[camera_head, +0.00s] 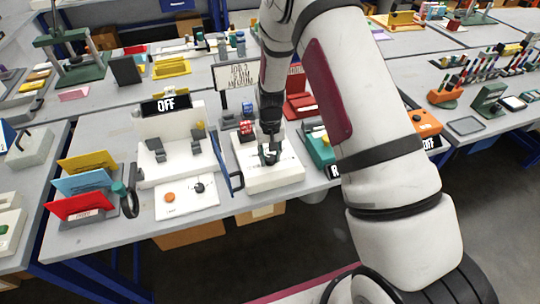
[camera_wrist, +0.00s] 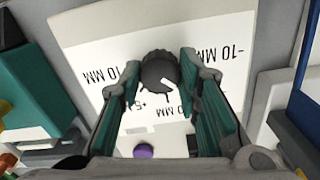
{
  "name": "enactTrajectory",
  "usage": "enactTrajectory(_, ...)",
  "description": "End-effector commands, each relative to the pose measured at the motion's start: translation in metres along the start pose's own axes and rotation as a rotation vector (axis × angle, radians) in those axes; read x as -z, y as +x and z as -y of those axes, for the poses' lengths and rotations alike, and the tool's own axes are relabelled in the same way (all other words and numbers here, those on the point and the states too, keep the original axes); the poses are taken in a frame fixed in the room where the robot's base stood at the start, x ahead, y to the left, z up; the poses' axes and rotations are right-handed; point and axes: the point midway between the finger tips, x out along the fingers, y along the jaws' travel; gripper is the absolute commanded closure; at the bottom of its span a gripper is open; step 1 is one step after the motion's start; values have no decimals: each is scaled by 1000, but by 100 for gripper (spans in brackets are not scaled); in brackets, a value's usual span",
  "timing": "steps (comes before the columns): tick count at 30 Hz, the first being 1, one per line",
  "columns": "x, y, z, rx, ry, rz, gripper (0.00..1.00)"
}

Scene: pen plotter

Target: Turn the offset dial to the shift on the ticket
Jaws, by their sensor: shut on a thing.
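The offset dial is a dark grey ribbed knob (camera_wrist: 158,70) on a white panel (camera_wrist: 85,30) in the wrist view. A light pointer mark on it faces the lower right. Printed shift labels in MM surround it; "-10 MM" reads at the right, and finger pads partly cover others. My gripper (camera_wrist: 161,66) is shut on the knob, with a teal pad on each side. In the head view my gripper (camera_head: 270,155) reaches down onto the white dial box (camera_head: 265,181), mostly hiding the dial. A white ticket board (camera_head: 238,76) stands behind; its text is too small to read surely.
A purple button (camera_wrist: 144,151) shows below the dial in the wrist view. Colored folders (camera_head: 82,185) stand at the table's left.

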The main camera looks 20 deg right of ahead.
Motion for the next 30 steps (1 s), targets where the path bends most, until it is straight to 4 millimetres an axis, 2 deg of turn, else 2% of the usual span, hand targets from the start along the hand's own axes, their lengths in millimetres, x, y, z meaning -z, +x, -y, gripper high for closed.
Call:
enactTrajectory(9, 0, 0, 0, 1, -2, 0, 97)
enactTrajectory(10, 0, 0, 0, 1, -2, 0, 67)
enactTrajectory(12, 0, 0, 0, 1, -1, 0, 51)
enactTrajectory(13, 0, 0, 0, 1, -1, 0, 49)
enactTrajectory(23, 0, -2, 0, 0, -1, -1, 49)
enactTrajectory(26, 1, -11, 0, 1, -1, -3, 49)
enactTrajectory(30, 1, -35, 1, 2, -1, -5, 49)
